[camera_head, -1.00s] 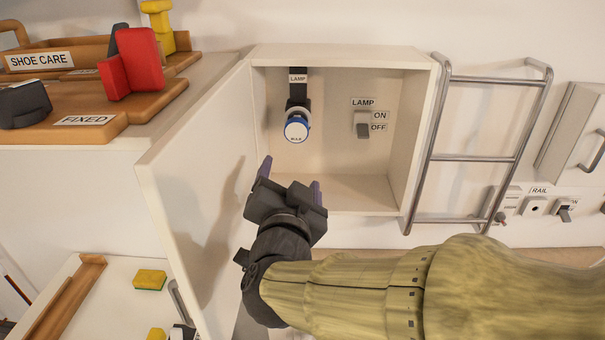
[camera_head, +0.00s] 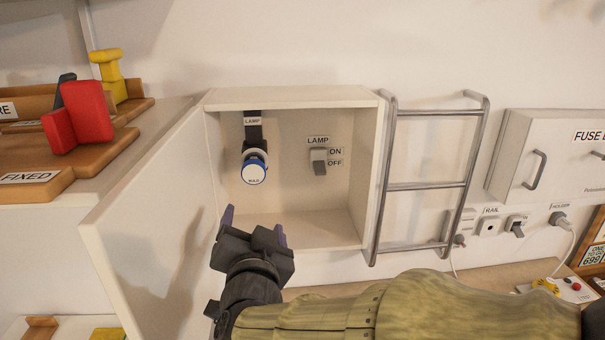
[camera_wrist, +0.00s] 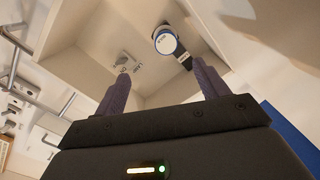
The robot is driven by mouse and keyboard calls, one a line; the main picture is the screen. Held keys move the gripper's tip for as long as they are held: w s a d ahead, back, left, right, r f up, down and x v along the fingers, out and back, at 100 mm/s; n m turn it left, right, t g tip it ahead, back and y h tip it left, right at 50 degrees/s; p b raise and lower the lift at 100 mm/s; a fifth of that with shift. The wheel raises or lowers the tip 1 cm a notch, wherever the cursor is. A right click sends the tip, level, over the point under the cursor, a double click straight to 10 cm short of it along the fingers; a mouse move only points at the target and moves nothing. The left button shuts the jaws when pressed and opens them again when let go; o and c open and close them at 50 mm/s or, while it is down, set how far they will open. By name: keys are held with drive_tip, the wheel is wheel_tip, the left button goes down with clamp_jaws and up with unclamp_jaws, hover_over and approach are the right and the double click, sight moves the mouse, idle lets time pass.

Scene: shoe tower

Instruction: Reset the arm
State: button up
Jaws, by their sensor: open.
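My gripper (camera_head: 254,226) is open and empty in front of the lower part of an open wall box (camera_head: 290,98) in the head view. Its two purple-grey fingers are apart and also show in the wrist view (camera_wrist: 160,85). Inside the box a blue-and-white bulb (camera_head: 254,172) hangs from a black holder under a LAMP label. To its right is a lamp switch (camera_head: 318,162) with ON and OFF labels. In the wrist view the bulb (camera_wrist: 165,42) is beyond the fingers. My gripper touches neither the bulb nor the switch.
The box's open door (camera_head: 150,225) stands just left of my gripper. A metal rail rack (camera_head: 425,187) is right of the box. A fuse box (camera_head: 545,150) hangs further right. A wooden shoe-care stand with a red block (camera_head: 80,117) is at the left.

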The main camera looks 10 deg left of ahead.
drive_tip(key=w+d+f+n+g+h, duration=0.3)
drive_tip(key=d+f+g, duration=0.4)
drive_tip(key=d+f, duration=0.85)
drive_tip(key=s+d+f+g, duration=0.3)
drive_tip(key=s+d+f, duration=0.1)
drive_tip(key=d, duration=0.3)
drive_tip(key=s+d+f+g+h, duration=0.1)
drive_tip(key=s+d+f+g, duration=0.3)
drive_tip(key=s+d+f, duration=0.1)
drive_tip(key=shift+s+d+f+h, duration=0.3)
drive_tip(key=shift+s+d, duration=0.15)
drive_tip(key=shift+d, duration=0.65)
drive_tip(key=shift+c, duration=0.4)
